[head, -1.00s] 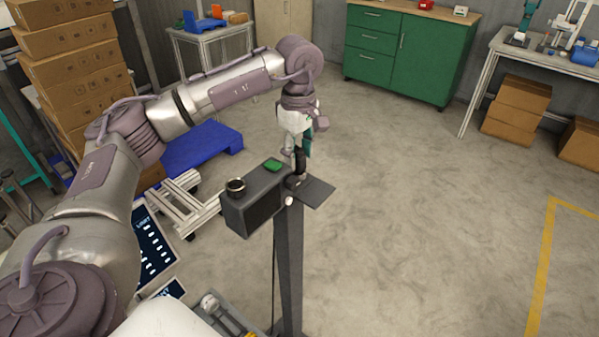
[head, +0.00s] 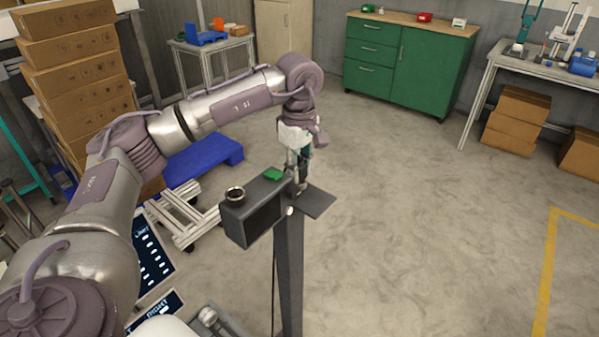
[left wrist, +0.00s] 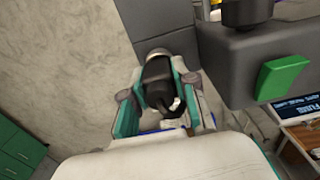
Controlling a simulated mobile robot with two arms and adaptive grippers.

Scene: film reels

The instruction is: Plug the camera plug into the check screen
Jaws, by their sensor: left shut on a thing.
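A dark grey box (head: 252,218) with a black front face is on top of a dark post (head: 289,270); I cannot tell whether it is the check screen. It carries a dark ring-topped cylinder (head: 235,193) and a green block (head: 273,174). A thin dark plate (head: 319,204) juts out to its right. My left gripper (head: 297,183) points down just behind the box, over the plate's inner end. In the left wrist view its teal fingers (left wrist: 156,88) are shut on a black plug-like piece (left wrist: 157,76) with a grey round end. Whether that end touches anything is unclear. My right gripper is out of view.
The green block also shows close beside the gripper in the left wrist view (left wrist: 284,77). Labelled panels (head: 153,252) lie below left. Stacked cartons (head: 75,75), a blue pallet-like piece (head: 203,160) and a green cabinet (head: 410,65) stand behind.

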